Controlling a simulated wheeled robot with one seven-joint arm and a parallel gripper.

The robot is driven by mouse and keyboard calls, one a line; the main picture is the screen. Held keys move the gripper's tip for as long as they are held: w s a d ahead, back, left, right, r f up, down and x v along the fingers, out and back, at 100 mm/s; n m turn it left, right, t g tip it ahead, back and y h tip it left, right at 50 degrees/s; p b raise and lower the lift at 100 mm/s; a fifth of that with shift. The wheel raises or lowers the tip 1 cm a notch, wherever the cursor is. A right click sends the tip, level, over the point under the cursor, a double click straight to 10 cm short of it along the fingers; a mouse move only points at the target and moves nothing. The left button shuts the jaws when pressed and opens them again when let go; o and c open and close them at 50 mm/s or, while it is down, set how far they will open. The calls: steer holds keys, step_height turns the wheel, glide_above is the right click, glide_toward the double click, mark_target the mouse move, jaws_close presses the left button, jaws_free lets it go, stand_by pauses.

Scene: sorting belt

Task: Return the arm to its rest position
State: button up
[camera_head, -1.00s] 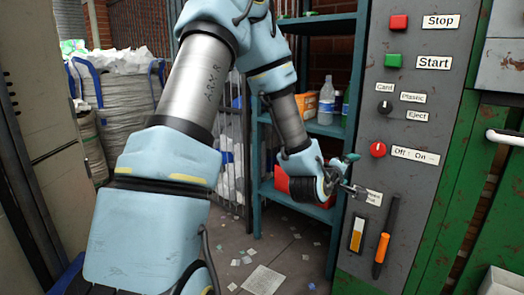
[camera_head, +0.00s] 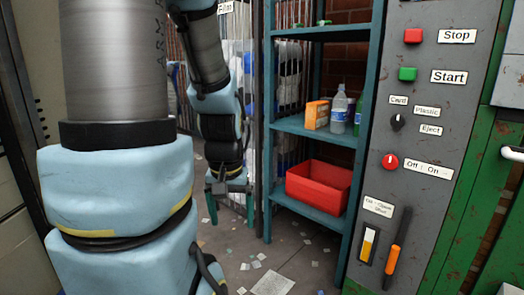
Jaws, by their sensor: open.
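My arm stands in the left part of the head view, its forearm hanging down. My gripper (camera_head: 229,205) points down in front of the shelf's left side. Its two fingers are apart, with nothing seen between them. It is clear of the grey control panel (camera_head: 420,190). My upper arm covers much of the left of the view.
A teal shelf (camera_head: 300,125) holds a red bin (camera_head: 319,187), an orange box (camera_head: 316,114) and bottles (camera_head: 339,108). The panel bears a red Stop button (camera_head: 413,36), a green Start button (camera_head: 407,74) and a red knob (camera_head: 390,161). Paper scraps litter the floor (camera_head: 300,250).

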step_height(320, 180, up, 18)
steer(key=p, duration=1.6)
steer(key=shift+f, duration=0.25)
